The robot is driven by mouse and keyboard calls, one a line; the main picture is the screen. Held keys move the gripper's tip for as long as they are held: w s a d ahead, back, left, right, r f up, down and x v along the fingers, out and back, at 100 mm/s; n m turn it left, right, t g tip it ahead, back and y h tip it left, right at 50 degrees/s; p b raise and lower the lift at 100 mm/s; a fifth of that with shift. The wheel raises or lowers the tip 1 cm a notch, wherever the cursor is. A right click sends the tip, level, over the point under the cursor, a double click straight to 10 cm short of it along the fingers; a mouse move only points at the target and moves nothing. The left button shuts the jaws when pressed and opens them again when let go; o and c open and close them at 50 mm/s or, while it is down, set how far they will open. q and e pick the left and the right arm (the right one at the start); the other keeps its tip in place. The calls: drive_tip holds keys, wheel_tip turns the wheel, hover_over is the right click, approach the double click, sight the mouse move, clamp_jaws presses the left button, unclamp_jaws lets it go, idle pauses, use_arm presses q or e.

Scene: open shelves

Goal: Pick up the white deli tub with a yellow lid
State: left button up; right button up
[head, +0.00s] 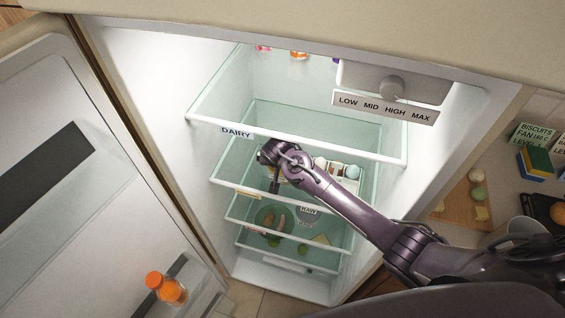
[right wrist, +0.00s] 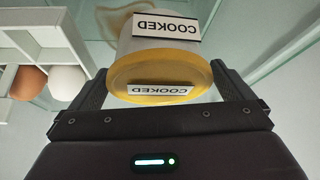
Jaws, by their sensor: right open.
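The white deli tub (right wrist: 150,48) with a yellow lid (right wrist: 165,72) carries "COOKED" labels on its side and lid. In the right wrist view it lies between the two fingers of my right gripper (right wrist: 163,84), which is open, with a finger on each side. I cannot tell whether either finger touches it. In the head view my right gripper (head: 274,184) is inside the fridge below the DAIRY shelf, and I cannot make out the tub there. My left gripper is not in view.
A brown egg (right wrist: 28,82) and a white egg (right wrist: 66,83) sit in a white holder beside the tub. The glass DAIRY shelf (head: 300,138) is above my gripper. A tub with a dark-lettered label (head: 308,211) stands lower. The open fridge door (head: 60,210) is at left.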

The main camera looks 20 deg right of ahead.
drive_tip(key=shift+w+f, duration=0.1)
drive_tip(key=shift+f, duration=0.35)
drive_tip(key=c, duration=0.9)
